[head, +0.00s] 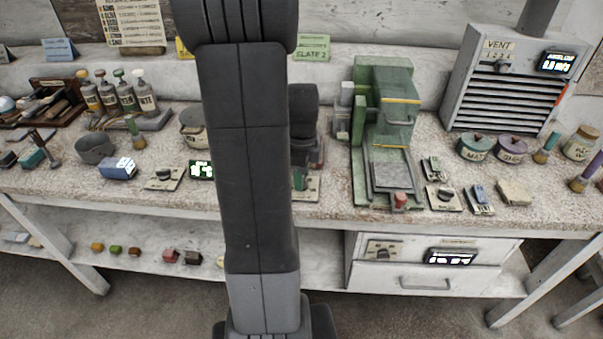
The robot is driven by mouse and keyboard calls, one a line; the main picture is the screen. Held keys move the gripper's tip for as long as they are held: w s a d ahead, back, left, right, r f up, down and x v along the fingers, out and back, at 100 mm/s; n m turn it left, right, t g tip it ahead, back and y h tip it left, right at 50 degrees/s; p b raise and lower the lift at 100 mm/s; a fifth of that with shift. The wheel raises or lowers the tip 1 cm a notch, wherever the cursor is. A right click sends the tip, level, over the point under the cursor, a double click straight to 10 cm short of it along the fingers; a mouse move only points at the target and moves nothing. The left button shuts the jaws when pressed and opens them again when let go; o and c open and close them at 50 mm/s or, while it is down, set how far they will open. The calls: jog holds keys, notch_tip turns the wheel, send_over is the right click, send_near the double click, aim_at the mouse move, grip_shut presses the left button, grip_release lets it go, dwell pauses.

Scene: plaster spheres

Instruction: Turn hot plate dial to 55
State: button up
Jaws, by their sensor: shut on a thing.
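My gripper (300,172) is partly hidden behind my own upright arm link, near the middle of the bench's front edge. It points down over a small pale dial plate (311,188), whose left part is covered. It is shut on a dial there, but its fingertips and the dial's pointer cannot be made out. A small green-lit display (201,170) shows just left of the arm; its digits are too small to read surely. The hot plate itself is not clearly visible.
Another dial plate (163,179) and a blue-white box (118,168) lie left. A green machine (385,125) stands close on the right, with a third dial plate (445,198) beyond it. A vent unit (505,85) stands at the back right. Bottles (125,98) stand back left.

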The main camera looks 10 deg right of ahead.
jog(key=shift+m, duration=2.2)
jog(key=o, duration=1)
notch_tip(320, 180, up, 14)
jog(key=shift+f+p, duration=0.1)
jog(key=shift+p, duration=0.5)
